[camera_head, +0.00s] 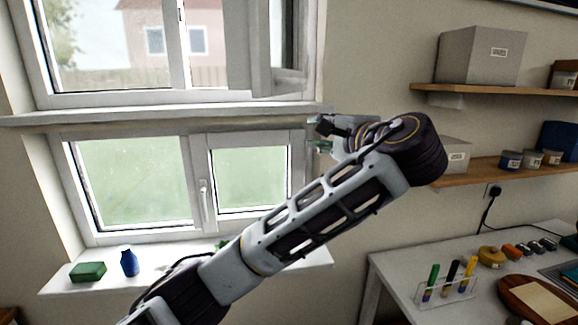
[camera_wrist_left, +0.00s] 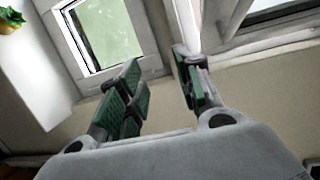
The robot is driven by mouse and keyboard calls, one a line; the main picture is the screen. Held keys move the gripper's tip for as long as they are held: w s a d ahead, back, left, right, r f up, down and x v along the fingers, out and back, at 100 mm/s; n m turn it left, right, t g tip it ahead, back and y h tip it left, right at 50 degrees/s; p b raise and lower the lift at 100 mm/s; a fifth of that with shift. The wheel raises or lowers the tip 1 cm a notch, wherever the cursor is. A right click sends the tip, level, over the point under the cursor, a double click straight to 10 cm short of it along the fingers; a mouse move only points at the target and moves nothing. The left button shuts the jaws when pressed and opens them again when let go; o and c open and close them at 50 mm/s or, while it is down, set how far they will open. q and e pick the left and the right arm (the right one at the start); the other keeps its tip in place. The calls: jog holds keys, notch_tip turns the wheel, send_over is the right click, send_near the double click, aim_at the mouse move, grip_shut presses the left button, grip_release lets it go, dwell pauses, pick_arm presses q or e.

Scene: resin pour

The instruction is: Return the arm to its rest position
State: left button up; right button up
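My left arm reaches across the head view from the lower left up to the right. My left gripper (camera_head: 321,136) is at its far end, in front of the right edge of the window frame, partly hidden behind the wrist. In the left wrist view its two green-padded fingers (camera_wrist_left: 164,78) stand apart with nothing between them. The window frame and wall show beyond the fingers. My right gripper is in neither view.
A green block (camera_head: 88,272) and a blue bottle (camera_head: 129,263) stand on the windowsill. Shelves with a grey box (camera_head: 482,55) and small tins are at the right. Below them a white desk (camera_head: 400,268) holds a rack of tubes (camera_head: 447,290). Part of the sill is hidden by my arm.

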pick_arm(q)
jog(key=s+a+f+n+g+h, duration=0.1)
jog(key=a+f+n+g+h, duration=0.2)
jog(key=f, duration=1)
jog(key=a+f+g+h, duration=0.15)
jog(key=a+f, duration=0.45)
jog(key=f, duration=0.6)
jog(key=s+a+f+n+g+h, duration=0.1)
jog(key=a+f+n+g, duration=0.2)
jog(key=f, duration=1)
jog(key=s+a+f+n+g, duration=0.2)
jog(key=s+a+f+n, duration=0.1)
jog(key=s+a+f, duration=0.85)
jog(key=s+a+f+n+g, duration=0.3)
jog(key=s+a+f, duration=0.45)
jog(key=s, duration=0.65)
notch_tip(320, 180, down, 34)
jog(key=s+d, duration=0.1)
jog(key=s, duration=0.1)
jog(key=s+a+f+g, duration=0.1)
jog(key=s+a+f, duration=0.1)
jog(key=s+f, duration=0.7)
jog(key=s+a+f+g, duration=0.1)
jog(key=s+a+f, duration=0.1)
jog(key=s+f, duration=0.8)
jog(key=s, duration=0.3)
jog(key=shift+s+f+h, duration=0.2)
jog(key=shift+s+h, duration=0.1)
jog(key=shift+h, duration=0.05)
